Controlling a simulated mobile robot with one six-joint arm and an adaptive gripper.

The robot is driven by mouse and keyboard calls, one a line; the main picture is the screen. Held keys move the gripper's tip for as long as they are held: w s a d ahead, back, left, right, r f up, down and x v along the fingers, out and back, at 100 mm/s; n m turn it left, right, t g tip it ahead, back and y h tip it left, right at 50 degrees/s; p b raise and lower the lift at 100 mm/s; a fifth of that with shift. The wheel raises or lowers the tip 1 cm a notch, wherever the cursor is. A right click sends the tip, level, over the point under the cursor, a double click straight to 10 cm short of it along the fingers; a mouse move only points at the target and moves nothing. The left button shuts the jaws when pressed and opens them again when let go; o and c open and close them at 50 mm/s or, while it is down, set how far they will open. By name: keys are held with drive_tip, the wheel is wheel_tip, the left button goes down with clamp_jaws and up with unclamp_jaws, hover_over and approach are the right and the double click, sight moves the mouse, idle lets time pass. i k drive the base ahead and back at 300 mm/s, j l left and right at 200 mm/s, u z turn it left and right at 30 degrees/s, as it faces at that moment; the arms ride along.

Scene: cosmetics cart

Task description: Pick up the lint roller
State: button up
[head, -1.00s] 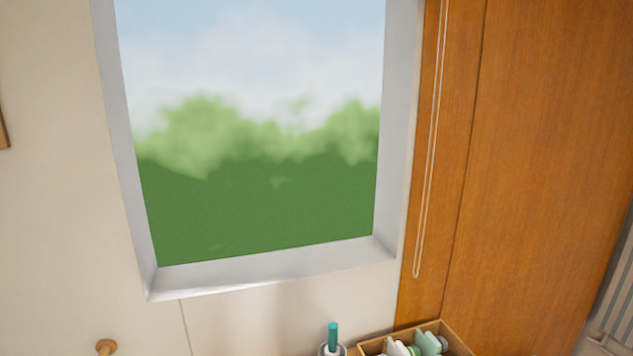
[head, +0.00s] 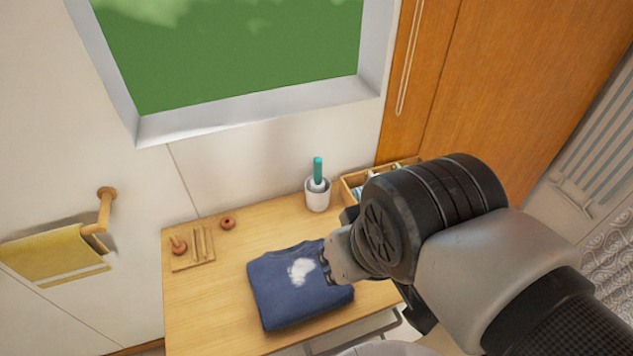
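The lint roller (head: 318,172) stands upright in a white cup (head: 318,198) at the back of the wooden cart top, with its teal handle pointing up. Its lower part is hidden inside the cup. My gripper (head: 327,266) shows at the end of my arm, in front of the cup and over the right part of a folded blue garment. The fingers are small and partly hidden by my wrist, so I cannot tell whether they are open or shut. The lint roller is apart from my gripper.
The folded blue garment (head: 272,302) bears a white fuzzy patch (head: 301,271). A wooden box (head: 352,191) with several items stands right of the cup, partly behind my arm. A wooden board with a small knob (head: 193,252) and a brown ring (head: 228,222) lie at left. A yellow towel (head: 62,257) hangs left.

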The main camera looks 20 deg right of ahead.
sight(318, 183)
drive_tip(key=l+u, duration=0.1)
drive_tip(key=u, duration=0.3)
drive_tip(key=l+u, duration=0.1)
drive_tip(key=u, duration=0.35)
drive_tip(key=l+u, duration=0.1)
drive_tip(key=u, duration=0.3)
drive_tip(key=k+u, duration=0.1)
drive_tip(key=u, duration=0.3)
drive_tip(key=k+l, duration=0.35)
drive_tip(key=l, duration=0.2)
drive_tip(key=u, duration=0.05)
